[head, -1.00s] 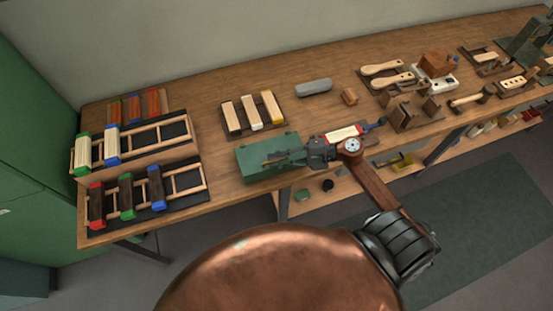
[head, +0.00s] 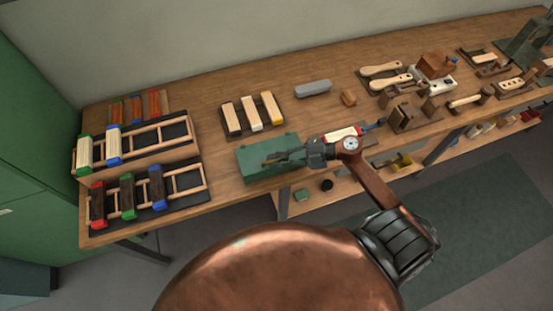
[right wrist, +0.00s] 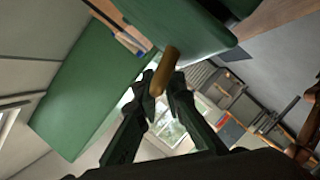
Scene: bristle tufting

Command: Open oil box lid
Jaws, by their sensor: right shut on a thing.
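The green oil box (head: 252,172) sits at the front edge of the workbench in the head view. Its lid looks down, though my gripper covers part of it. My right gripper (head: 268,161) reaches over the box from the right. In the right wrist view, the box (right wrist: 185,25) is at the top, and a brass-coloured handle (right wrist: 165,72) sticks out from it. The fingertips of my right gripper (right wrist: 163,88) are shut on the end of this handle. My left gripper is not in view.
Brushes on a dark tray (head: 252,112) stand behind the box. Racks with coloured-end brushes (head: 145,185) are to its left. A red-and-white brush (head: 343,133) lies close by my right wrist. The bench (head: 225,180) is bare just left of the box.

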